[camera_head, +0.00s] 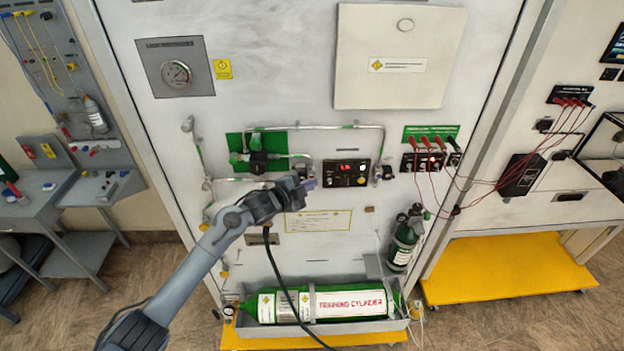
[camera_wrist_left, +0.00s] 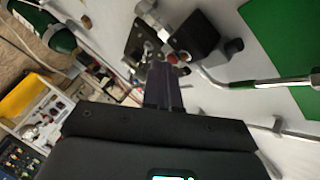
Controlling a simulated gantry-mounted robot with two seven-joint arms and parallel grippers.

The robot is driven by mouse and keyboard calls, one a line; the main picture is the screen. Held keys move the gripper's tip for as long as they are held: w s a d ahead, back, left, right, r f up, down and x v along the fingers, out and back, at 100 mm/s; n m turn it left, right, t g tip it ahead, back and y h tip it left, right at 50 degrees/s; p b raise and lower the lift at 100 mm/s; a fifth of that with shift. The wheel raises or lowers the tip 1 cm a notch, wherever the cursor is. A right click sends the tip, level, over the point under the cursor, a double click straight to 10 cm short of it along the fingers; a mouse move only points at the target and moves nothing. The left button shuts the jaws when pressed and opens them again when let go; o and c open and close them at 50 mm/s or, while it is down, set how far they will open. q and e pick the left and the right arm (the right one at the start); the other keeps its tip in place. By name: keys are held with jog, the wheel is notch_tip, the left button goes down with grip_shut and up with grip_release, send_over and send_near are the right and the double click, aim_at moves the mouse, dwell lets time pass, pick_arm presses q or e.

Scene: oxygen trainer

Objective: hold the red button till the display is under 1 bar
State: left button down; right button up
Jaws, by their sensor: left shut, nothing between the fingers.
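The black display panel (camera_head: 346,173) is on the white wall unit, with small red lit digits (camera_head: 348,165) too small to read. In the left wrist view, a dark panel with round fittings (camera_wrist_left: 130,38) stands just beyond my fingers. A small red spot (camera_wrist_left: 171,58) shows right by the fingertips; it may be the red button, but I cannot tell whether they touch it. My left gripper (camera_head: 312,184) is shut and empty, at the panel's lower left. It also shows in the left wrist view (camera_wrist_left: 165,78). My right gripper is not in view.
Pipes and a green plate (camera_head: 264,151) lie left of the panel. Red leads (camera_head: 427,143) plug in at its right. A round gauge (camera_head: 176,73) is at upper left. A green training cylinder (camera_head: 350,303) lies below; a small green cylinder (camera_head: 404,240) stands at right.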

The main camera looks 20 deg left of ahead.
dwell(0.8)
pick_arm(q)
jog(key=shift+s+d+p, duration=0.3)
jog(key=shift+s+p, duration=0.4)
jog(key=shift+p, duration=0.05)
jog(key=shift+s+r, duration=0.1)
jog(key=s+p, duration=0.1)
jog(key=s+d+p, duration=0.1)
jog(key=s, duration=0.1)
jog(key=s+d+p, duration=0.1)
jog(key=p, duration=0.1)
jog(key=shift+s, duration=0.25)
